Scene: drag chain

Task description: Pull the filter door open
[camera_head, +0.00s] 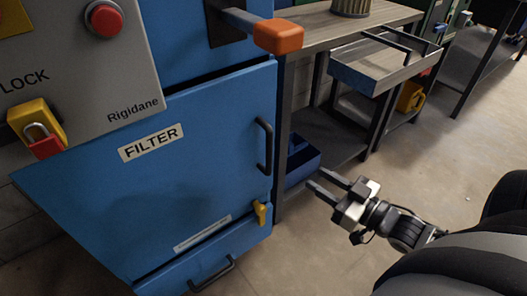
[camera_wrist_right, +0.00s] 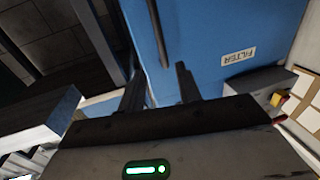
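The blue filter door (camera_head: 190,190) is flush in the cabinet front and looks shut. It carries a white FILTER label (camera_head: 151,142) and a black vertical handle (camera_head: 264,146) near its right edge. A yellow latch (camera_head: 261,212) sits below the handle. My right gripper (camera_head: 316,177) is open and empty, to the right of the handle and apart from it. In the right wrist view, the two dark fingers (camera_wrist_right: 160,72) stand apart, and the blue door (camera_wrist_right: 205,35) and a dark bar that looks like the handle (camera_wrist_right: 157,30) lie beyond them. My left gripper is not in view.
A grey control box (camera_head: 75,70) with a red button and padlock juts out at upper left. An orange-tipped lever (camera_head: 278,37) sticks out above the door. A workbench (camera_head: 330,25) with an open drawer (camera_head: 375,68) stands behind my gripper. Floor is clear at lower middle.

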